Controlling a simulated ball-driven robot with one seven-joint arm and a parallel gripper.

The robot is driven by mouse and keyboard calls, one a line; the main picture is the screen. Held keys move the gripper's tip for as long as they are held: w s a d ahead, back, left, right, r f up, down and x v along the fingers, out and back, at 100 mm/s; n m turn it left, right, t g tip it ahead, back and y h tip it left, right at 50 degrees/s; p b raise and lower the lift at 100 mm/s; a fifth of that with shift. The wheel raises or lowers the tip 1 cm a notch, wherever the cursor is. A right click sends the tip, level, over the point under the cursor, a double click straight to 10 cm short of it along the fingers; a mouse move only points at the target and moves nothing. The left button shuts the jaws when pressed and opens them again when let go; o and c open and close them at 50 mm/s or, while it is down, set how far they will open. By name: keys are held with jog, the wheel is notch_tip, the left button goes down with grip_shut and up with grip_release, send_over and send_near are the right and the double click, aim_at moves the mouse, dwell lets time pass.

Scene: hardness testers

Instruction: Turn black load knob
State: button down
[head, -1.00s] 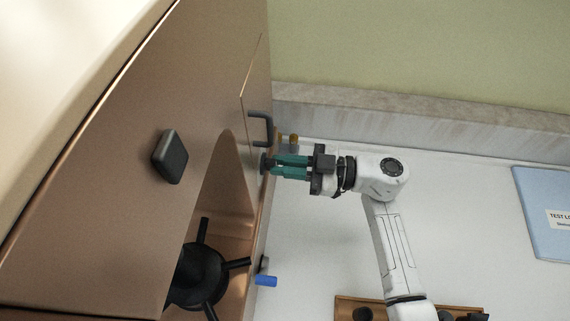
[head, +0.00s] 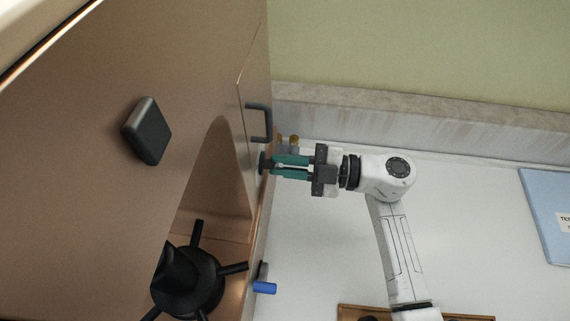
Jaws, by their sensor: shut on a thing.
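The black load knob (head: 262,163) is a small dark round knob on the right side of the copper-brown hardness tester (head: 120,190). It sits below a dark bar handle. My gripper (head: 271,164) has two green fingers and reaches in from the right. Its fingertips are at the knob and shut on it, one finger above the other in the picture. The fingertips hide part of the knob.
A black spoked handwheel (head: 187,282) and a blue-tipped lever (head: 264,288) are below. The dark bar handle (head: 262,122) is just above my gripper. Small brass-coloured pieces (head: 293,141) stand behind it. A blue folder (head: 548,215) lies on the white bench at the right.

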dwell(0.4)
jog(key=c, duration=1.1)
grip_release()
jog(key=shift+c, duration=0.2)
jog(key=d+b, duration=0.2)
jog(key=d, duration=0.9)
jog(key=shift+s, duration=0.15)
